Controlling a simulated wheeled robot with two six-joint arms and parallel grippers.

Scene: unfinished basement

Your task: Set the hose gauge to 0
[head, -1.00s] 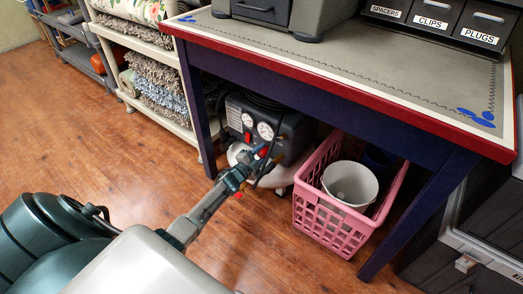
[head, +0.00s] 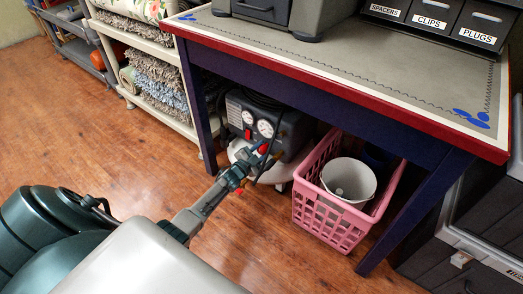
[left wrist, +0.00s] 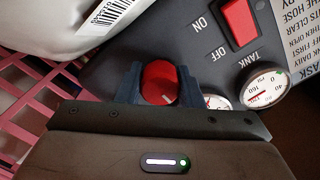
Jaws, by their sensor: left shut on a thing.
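A dark compressor (head: 285,127) stands under the table, with two round white gauges and a red switch on its panel. In the left wrist view the gauge marked TANK (left wrist: 265,88) is in plain sight. A second gauge (left wrist: 217,102) is partly hidden behind my gripper; its label and reading cannot be made out. My left gripper (left wrist: 159,88) is shut on a round red knob (left wrist: 159,81) with a white pointer mark, one finger on each side. In the head view the left gripper (head: 254,160) is at the compressor's front. My right gripper is not in view.
The red switch (left wrist: 240,22) sits between ON and OFF labels. A pink basket (head: 324,222) with a white bucket (head: 349,180) stands right of the compressor. The table leg (head: 196,110) is at its left. The wooden floor at left is clear.

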